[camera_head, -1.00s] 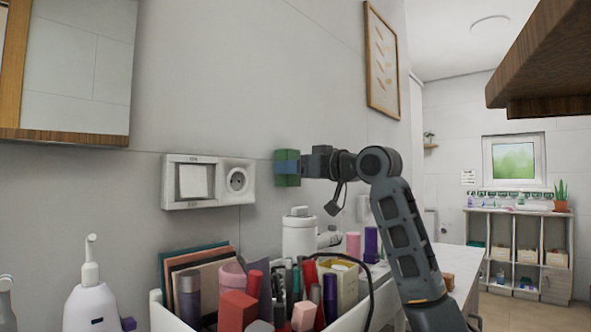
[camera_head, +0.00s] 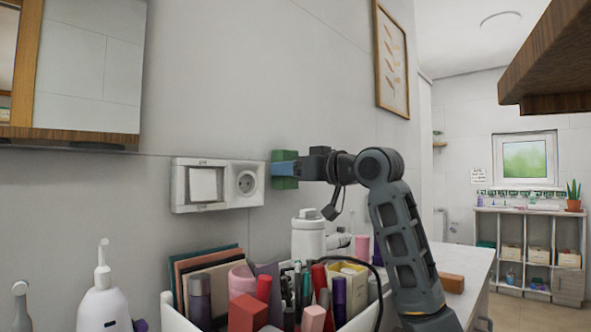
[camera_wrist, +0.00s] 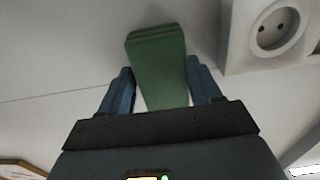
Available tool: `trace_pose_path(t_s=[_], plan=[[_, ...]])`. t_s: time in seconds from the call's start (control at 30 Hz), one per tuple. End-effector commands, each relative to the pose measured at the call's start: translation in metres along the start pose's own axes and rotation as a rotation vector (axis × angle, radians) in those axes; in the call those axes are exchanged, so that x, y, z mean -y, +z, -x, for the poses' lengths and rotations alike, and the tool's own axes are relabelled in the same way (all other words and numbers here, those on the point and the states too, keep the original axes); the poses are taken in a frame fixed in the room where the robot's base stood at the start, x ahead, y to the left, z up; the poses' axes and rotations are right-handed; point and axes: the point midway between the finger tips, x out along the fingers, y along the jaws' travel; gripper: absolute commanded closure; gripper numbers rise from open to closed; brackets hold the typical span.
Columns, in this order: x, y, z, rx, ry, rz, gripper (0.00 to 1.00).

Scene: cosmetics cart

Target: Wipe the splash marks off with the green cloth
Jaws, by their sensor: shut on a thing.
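The green cloth (camera_head: 285,184) is a folded block at the wall, just right of the switch and socket panel. My gripper (camera_head: 284,169), with blue fingers, is shut on it. In the wrist view the cloth (camera_wrist: 157,55) sits between the two fingers (camera_wrist: 160,85) and extends past their tips toward the wall. It is at or very near the wall; I cannot tell whether it touches. I can make out no splash marks in either view; the patch of wall behind the cloth and gripper is hidden.
The white switch and socket panel (camera_head: 217,185) is close on the cloth's left; its socket (camera_wrist: 275,27) shows in the wrist view. Below stands a crowded cosmetics tray (camera_head: 178,320), with a white pump bottle (camera_head: 103,300) at left. A framed picture (camera_head: 392,62) hangs at upper right.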

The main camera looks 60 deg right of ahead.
Motion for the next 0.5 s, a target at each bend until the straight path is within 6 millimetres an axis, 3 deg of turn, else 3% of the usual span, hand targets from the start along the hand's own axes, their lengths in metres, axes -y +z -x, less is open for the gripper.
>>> trace_pose_path(t_s=[0.5], plan=[[0.022, 0.001, 0.0, 0.002, -0.006, 0.0, 0.61]])
